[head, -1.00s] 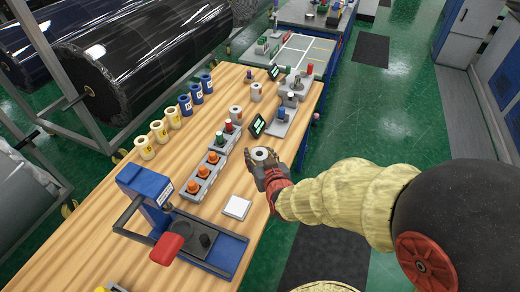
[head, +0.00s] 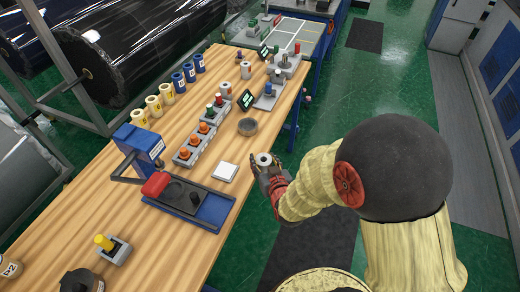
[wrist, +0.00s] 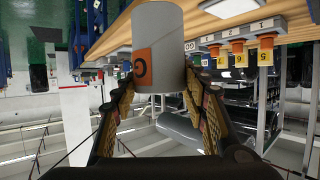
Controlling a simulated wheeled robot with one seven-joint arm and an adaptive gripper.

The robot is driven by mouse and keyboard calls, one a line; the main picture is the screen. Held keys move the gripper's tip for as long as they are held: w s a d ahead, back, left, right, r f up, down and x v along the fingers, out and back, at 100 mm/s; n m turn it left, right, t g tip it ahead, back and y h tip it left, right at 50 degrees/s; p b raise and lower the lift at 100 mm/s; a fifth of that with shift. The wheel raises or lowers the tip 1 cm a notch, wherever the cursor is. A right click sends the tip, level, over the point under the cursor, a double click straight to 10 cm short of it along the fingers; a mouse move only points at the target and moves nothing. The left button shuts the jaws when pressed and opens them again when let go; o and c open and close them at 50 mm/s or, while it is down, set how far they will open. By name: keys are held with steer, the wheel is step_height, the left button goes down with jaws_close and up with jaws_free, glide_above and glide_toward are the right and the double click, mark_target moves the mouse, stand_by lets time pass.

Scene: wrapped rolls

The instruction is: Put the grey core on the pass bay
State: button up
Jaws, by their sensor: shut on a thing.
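My gripper (head: 266,168) is shut on the grey core (head: 263,158), a short upright cylinder with a dark hole in its top. The hold shows in the head view near the right edge of the wooden bench. In the wrist view the grey core (wrist: 158,45) sits between both fingers, with an orange label on its side. A grey panel divided by pale lines (head: 291,35) lies on the far bench. I cannot tell from its markings which section is the pass bay.
Green floor is open at right.

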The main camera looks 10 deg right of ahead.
steer(key=s+d+f, duration=0.1)
steer(key=d+f, duration=0.2)
steer(key=f, duration=1.3)
steer(key=shift+s+d, duration=0.2)
steer(key=shift+s, duration=0.05)
